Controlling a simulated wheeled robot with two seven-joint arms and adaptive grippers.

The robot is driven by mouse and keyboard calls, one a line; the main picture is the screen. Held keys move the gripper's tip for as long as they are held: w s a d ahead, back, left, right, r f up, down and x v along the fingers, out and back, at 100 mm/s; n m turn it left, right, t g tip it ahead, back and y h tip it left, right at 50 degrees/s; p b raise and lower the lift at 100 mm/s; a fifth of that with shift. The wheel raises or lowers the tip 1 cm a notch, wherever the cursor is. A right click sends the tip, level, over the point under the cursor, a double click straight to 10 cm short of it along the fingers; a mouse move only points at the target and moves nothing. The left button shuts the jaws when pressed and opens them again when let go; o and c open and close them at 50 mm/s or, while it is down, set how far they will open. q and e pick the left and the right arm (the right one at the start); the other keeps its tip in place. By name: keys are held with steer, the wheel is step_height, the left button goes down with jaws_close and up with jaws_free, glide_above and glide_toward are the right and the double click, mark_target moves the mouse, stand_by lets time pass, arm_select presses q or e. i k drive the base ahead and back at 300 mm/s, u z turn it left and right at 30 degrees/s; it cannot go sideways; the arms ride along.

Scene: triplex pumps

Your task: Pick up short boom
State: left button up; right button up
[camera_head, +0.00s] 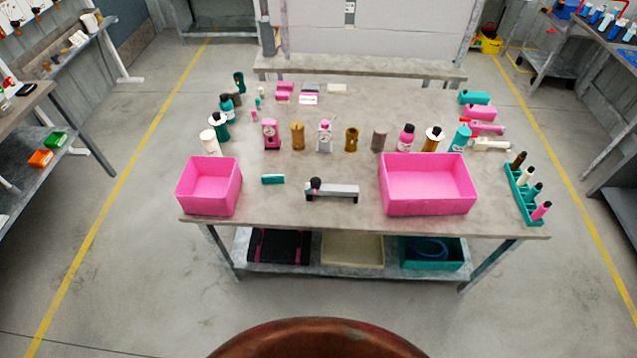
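No part is clearly marked as the short boom, and I cannot tell for sure which one it is. A grey bar-shaped part (340,192) with a dark knob at its left end lies at the front middle of the table, between two pink bins. A short teal block (272,179) lies to its left. Several elongated parts lie at the right back: a teal one (475,98), a pink one (480,112), a pink-and-red one (484,127) and a white one (491,145). Neither of my grippers is in view.
The grey table (300,222) carries a left pink bin (208,200) and a larger right pink bin (428,198), both looking empty. A row of bottles and cylinders stands behind them. A teal rack (524,195) stands at the right edge. Trays sit on the lower shelf.

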mark_target(325, 189)
steer(key=i, duration=0.9)
